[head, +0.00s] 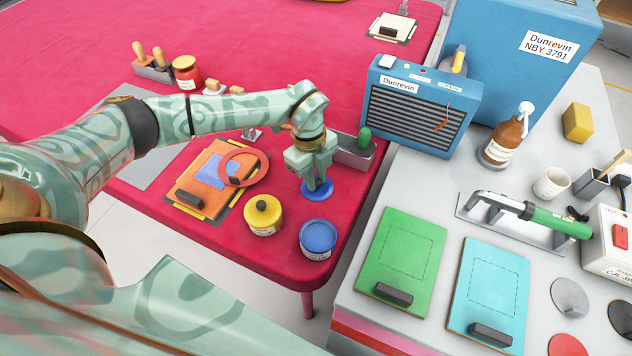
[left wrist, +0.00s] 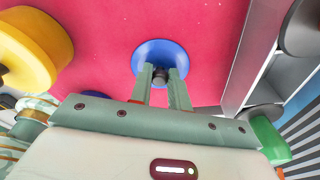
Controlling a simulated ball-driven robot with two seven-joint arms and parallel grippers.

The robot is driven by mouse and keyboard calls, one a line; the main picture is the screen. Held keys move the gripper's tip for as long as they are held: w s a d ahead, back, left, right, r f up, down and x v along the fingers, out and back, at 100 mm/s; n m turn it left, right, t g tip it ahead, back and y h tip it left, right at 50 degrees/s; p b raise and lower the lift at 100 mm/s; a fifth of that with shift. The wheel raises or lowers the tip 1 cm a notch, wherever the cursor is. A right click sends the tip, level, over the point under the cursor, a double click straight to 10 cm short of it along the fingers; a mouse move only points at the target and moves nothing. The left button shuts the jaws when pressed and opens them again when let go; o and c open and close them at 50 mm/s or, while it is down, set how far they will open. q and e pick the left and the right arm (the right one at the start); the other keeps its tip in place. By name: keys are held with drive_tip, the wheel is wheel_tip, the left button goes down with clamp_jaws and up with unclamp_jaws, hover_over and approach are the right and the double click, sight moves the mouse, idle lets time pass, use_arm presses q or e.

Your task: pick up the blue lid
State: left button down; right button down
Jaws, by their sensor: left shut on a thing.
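The blue lid (head: 317,193) is a round disc with a dark knob, at the right part of the red table. It also shows in the left wrist view (left wrist: 147,53). My left gripper (head: 316,181) points down over it and is shut on its knob, with the fingertips (left wrist: 160,76) on either side. The lid looks flat; I cannot tell whether it touches the table. A blue pot (head: 318,241) stands just in front of the lid, near the table edge. My right gripper is not in view.
A yellow pot (head: 263,217) stands left of the blue pot. An orange board (head: 205,189) with a ring lies further left. A grey tray (head: 354,157) with a green-handled tool is close behind my gripper. A blue heater (head: 422,108) stands on the grey bench at right.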

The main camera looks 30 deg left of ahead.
use_arm(q)
drive_tip(key=shift+s+f, duration=0.2)
drive_tip(key=shift+f, duration=0.1)
